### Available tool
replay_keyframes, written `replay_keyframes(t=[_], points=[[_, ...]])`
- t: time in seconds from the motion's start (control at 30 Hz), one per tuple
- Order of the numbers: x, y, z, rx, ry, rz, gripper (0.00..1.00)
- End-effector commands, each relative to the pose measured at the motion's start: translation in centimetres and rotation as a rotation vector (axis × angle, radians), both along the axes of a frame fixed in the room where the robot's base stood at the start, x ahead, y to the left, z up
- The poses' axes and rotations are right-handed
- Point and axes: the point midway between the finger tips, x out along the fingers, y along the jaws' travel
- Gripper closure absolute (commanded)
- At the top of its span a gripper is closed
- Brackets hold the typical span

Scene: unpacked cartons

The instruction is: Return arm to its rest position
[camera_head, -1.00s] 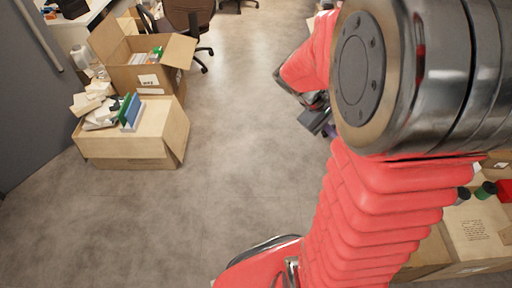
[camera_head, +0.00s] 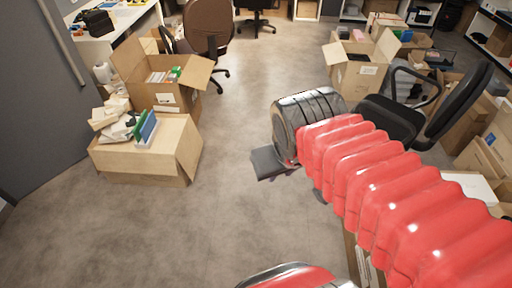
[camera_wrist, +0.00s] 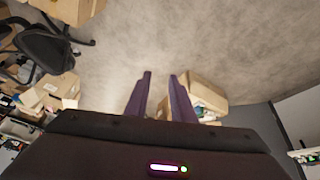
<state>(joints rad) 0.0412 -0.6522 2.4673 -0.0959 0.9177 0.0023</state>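My arm in its red ribbed sleeve crosses the right side of the head view and ends at a metal joint near the middle. A dark grey part of my arm's end sticks out below that joint, over the floor. My gripper (camera_wrist: 160,75) shows in the wrist view as two dark purple fingers. They stand apart with only floor between them, so it is open and empty. The fingertips are hidden in the head view.
An open carton (camera_head: 172,97) stands behind a closed carton (camera_head: 130,172) with papers on top at left. An office chair (camera_head: 205,30) is behind them. A black chair (camera_head: 395,120) and an open carton (camera_head: 358,72) are at right. The middle floor (camera_head: 235,120) is clear.

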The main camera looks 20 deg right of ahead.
Motion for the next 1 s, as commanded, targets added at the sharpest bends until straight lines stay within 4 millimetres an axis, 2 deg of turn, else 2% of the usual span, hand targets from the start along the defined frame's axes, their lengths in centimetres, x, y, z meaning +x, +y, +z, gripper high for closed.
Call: replay_keyframes(t=[0.1, 0.23, 1.0], points=[[-0.6, 2.0, 0.9, 0.057, -0.059, 0.017, 0.78], [-1.0, 3.0, 1.2, 0.088, -0.084, 0.024, 0.78], [-1.0, 3.1, 1.2, 0.092, -0.084, 0.024, 0.78]])
